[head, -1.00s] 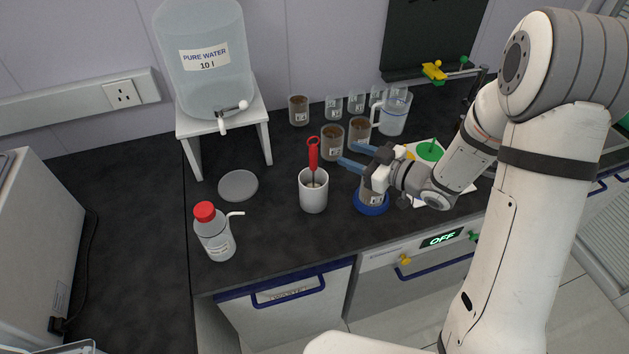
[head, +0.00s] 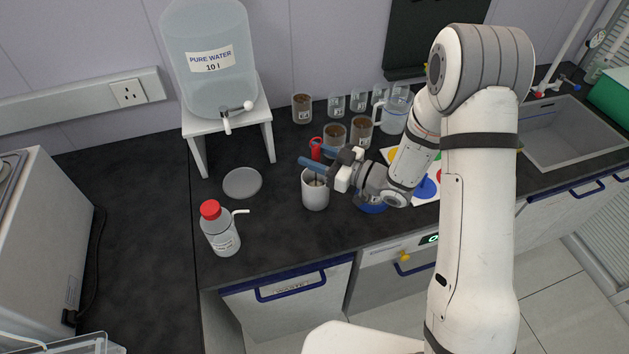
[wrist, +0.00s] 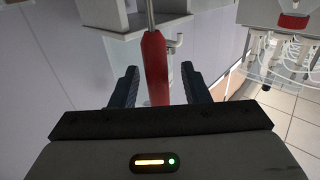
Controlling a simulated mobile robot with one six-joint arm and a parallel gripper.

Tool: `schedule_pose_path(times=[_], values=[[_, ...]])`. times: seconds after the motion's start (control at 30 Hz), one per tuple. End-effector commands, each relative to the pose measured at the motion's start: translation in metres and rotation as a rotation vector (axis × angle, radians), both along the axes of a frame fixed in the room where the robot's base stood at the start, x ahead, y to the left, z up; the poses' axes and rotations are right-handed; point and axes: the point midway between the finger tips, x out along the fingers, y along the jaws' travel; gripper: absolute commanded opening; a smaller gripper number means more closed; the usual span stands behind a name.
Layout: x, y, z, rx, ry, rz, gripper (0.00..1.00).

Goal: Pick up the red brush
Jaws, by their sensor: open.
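The red brush (head: 316,143) stands upright in a white cup (head: 316,195) on the dark counter. Its red handle sticks up above the cup, and its lower end is hidden inside. My gripper (head: 309,157) is open at the handle, with its blue fingers pointing left and partly covering it. In the wrist view the red handle (wrist: 154,65) lies between the two dark fingers of my gripper (wrist: 157,87), with a gap visible on both sides.
A bottle with a red cap (head: 220,229) and a grey disc (head: 242,183) are left of the cup. Beakers with brown contents (head: 335,137) and a clear jug (head: 393,113) stand behind. A water tank (head: 209,75) sits on a white stand. Counter in front of the cup is clear.

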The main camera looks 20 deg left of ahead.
Motion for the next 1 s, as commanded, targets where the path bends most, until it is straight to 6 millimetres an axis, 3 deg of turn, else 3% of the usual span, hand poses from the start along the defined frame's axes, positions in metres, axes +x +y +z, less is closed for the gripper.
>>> schedule_pose_path(times=[0.17, 0.67, 1.0], values=[[0.0002, -0.0005, -0.0005, 0.0, 0.0, -0.001, 0.4], [0.0005, -0.001, -0.0004, 0.0, 0.0, -0.002, 0.0], [0.0007, -0.0013, 0.0007, 0.0, 0.0, -0.002, 0.0]])
